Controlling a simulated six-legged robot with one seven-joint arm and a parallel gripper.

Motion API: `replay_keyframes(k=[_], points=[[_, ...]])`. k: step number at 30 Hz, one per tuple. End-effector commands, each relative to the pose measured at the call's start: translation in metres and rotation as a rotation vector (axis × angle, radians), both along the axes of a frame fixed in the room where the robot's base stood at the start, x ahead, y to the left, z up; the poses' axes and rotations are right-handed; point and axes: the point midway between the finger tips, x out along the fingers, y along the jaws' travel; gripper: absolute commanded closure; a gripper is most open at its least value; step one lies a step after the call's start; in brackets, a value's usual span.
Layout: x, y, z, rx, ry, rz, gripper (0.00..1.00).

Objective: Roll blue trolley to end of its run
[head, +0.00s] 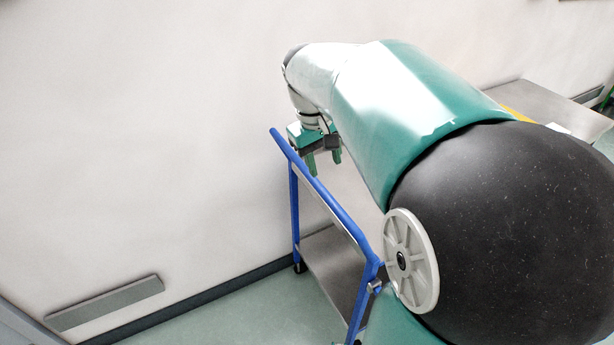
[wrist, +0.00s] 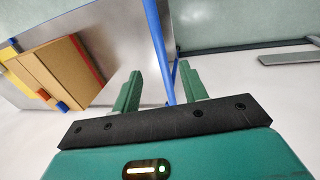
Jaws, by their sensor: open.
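The blue trolley (head: 345,218) stands near the white wall in the head view, with a blue rail, blue legs and grey metal shelves. Its blue rail (wrist: 158,45) also shows in the wrist view, running up the picture between my two green fingers. My gripper (head: 324,167) is open and empty at the far end of the rail, fingers pointing down. In the wrist view my gripper (wrist: 160,72) has its fingers apart on either side of the rail. I cannot tell whether either finger touches it. My arm hides the trolley's right side in the head view.
A cardboard box (wrist: 55,75) with red, yellow and blue pieces around it rests on a grey metal surface in the wrist view. A metal table (head: 550,105) stands at the right back. A grey wall plate (head: 105,303) is low at left. Green floor (head: 250,315) is clear left of the trolley.

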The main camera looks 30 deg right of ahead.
Motion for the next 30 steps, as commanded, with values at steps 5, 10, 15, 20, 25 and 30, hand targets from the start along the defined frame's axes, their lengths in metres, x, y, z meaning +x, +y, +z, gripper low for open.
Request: replay_keyframes(k=[5, 10, 15, 20, 25, 30], points=[[0.001, -0.006, -0.009, -0.001, 0.013, -0.003, 0.57], [0.0, -0.011, -0.036, 0.0, 0.015, -0.003, 0.57], [0.0, -0.017, -0.069, 0.0, 0.014, -0.003, 0.57], [-0.001, -0.023, -0.1, 0.0, 0.014, -0.002, 0.57], [-0.001, -0.028, -0.125, 0.0, 0.012, -0.002, 0.57], [0.0, -0.03, -0.136, 0.0, 0.01, -0.002, 0.57]])
